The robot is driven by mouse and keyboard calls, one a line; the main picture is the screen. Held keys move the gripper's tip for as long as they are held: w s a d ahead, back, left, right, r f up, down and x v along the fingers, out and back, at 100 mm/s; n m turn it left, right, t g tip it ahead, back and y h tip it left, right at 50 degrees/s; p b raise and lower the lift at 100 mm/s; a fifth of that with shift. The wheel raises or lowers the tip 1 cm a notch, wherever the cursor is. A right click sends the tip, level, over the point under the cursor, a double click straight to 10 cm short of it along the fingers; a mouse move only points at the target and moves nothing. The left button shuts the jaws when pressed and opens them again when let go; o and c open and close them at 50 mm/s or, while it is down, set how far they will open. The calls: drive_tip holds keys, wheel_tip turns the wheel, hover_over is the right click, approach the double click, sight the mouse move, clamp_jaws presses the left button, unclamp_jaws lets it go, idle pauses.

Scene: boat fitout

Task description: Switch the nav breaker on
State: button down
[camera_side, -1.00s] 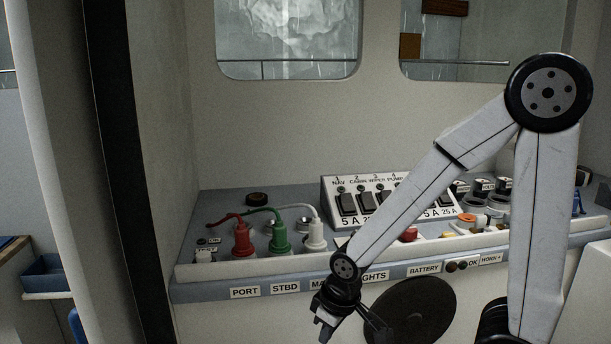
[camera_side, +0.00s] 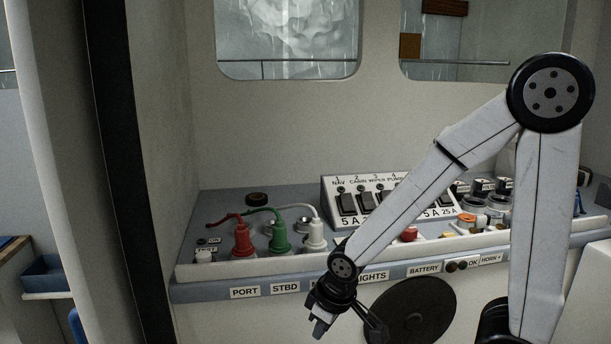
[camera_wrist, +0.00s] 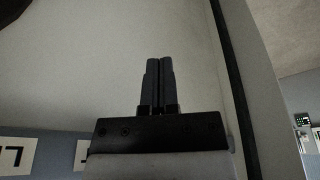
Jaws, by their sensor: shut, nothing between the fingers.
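The nav breaker (camera_side: 348,204) is the leftmost dark rocker on the sloped white breaker panel (camera_side: 330,188), under the label "1 NAV" and above "5 A". I cannot tell from its look whether it is on or off. More dark rockers stand to its right, partly hidden behind my arm. My gripper (camera_side: 320,331) hangs in front of the console's front edge, below and a little left of the nav breaker, apart from it. In the wrist view my gripper (camera_wrist: 159,62) has its two fingers together and empty, against a pale wall.
Red (camera_side: 243,240), green (camera_side: 280,238) and white (camera_side: 314,236) plugs with cables stand left of the panel. A red button (camera_side: 409,234) and a round dark disc (camera_side: 424,308) lie right of my gripper. A raised lip (camera_side: 215,270) runs along the console front.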

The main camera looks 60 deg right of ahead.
drive_tip(key=w+a+r+n+t, duration=0.1)
drive_tip(key=w+r, duration=0.1)
drive_tip(key=w+a+r+n+t, duration=0.1)
drive_tip(key=w+r+n+t, duration=0.1)
drive_tip(key=w, duration=0.1)
drive_tip(key=w+a+r+n+t+y, duration=0.1)
drive_tip(key=w+a, duration=0.1)
drive_tip(key=shift+w+r+t, duration=0.3)
drive_tip(key=shift+r, duration=0.1)
drive_tip(key=w+a+r+n+t+y, duration=0.45)
drive_tip(key=a+r+n, duration=0.4)
drive_tip(key=r, duration=0.25)
drive_tip(key=w+d+r+n+t, duration=0.1)
drive_tip(key=w+d+r, duration=0.3)
drive_tip(key=d, duration=0.5)
drive_tip(key=s+d+n+h, duration=0.1)
drive_tip(key=s+d, duration=0.3)
drive_tip(key=d, duration=0.4)
drive_tip(key=s+d+n+t+h, duration=0.1)
drive_tip(key=s+d+n+h, duration=0.1)
drive_tip(key=s+d, duration=0.3)
drive_tip(key=s+d+n+t+h, duration=0.1)
drive_tip(key=s+d, duration=0.3)
drive_tip(key=d, duration=0.7)
drive_tip(key=shift+s+d+r+n+h, duration=0.3)
drive_tip(key=shift+s+r+n+h, duration=0.1)
drive_tip(key=shift+n+h, duration=0.3)
drive_tip(key=shift+w+d, duration=0.1)
drive_tip(key=shift+w, duration=0.05)
